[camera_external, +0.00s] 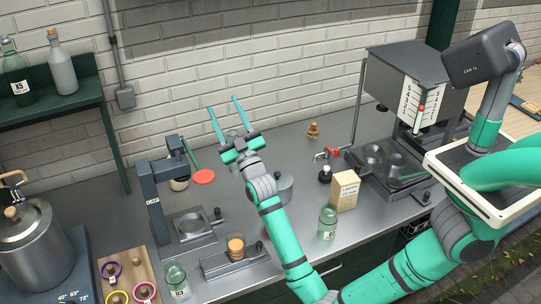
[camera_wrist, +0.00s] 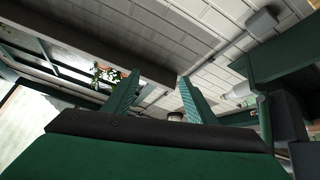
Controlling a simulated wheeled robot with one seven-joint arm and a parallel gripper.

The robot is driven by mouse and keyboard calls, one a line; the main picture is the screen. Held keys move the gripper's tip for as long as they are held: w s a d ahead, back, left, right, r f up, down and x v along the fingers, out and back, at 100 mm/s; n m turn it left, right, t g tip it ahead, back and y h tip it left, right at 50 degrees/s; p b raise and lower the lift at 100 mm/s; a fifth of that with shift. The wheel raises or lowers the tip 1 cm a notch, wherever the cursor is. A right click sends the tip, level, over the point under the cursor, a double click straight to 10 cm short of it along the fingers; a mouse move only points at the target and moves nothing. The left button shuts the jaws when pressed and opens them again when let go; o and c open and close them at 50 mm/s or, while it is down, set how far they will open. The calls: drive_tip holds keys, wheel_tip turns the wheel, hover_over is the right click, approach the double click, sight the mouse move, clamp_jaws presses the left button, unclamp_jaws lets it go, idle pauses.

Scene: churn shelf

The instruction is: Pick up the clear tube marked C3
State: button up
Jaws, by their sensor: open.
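My gripper (camera_external: 224,107) is open and raised above the steel counter, its two teal fingers pointing up towards the brick wall. Both fingers also show in the wrist view (camera_wrist: 159,77), spread apart with nothing held between them. A clear container with a pale label (camera_external: 328,221) stands upright on the counter, right of my forearm and apart from the gripper. Another clear labelled glass (camera_external: 177,281) stands at the front left; its mark looks like D3. I cannot read a C3 mark on any vessel. A glass-like shape (camera_external: 233,134) shows faintly behind the gripper's base.
A tan box (camera_external: 345,190) stands behind the right container. A dark press stand (camera_external: 158,200) is left of my arm, near a wooden tray of coloured rings (camera_external: 113,269) and a metal pot (camera_external: 30,243). A grey machine (camera_external: 402,85) stands right. Open counter lies behind the gripper.

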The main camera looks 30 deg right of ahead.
sight(230, 131)
drive_tip(key=w+d+f+m+g+h, duration=0.1)
drive_tip(key=w+d+f+m+g, duration=0.1)
drive_tip(key=w+f, duration=0.2)
drive_tip(key=w+d+f+m+g+h, duration=0.1)
drive_tip(key=w+d+f+m+g, duration=0.1)
drive_tip(key=w+f, duration=0.3)
drive_tip(key=w+d+f+m+g+h, duration=0.1)
drive_tip(key=w+f, duration=0.4)
drive_tip(key=f, duration=0.5)
drive_tip(key=shift+d+f+m+g, duration=0.1)
drive_tip(key=shift+d+m+g, duration=0.4)
drive_tip(key=shift+d+g, duration=0.35)
drive_tip(key=shift+w, duration=2.35)
clamp_jaws()
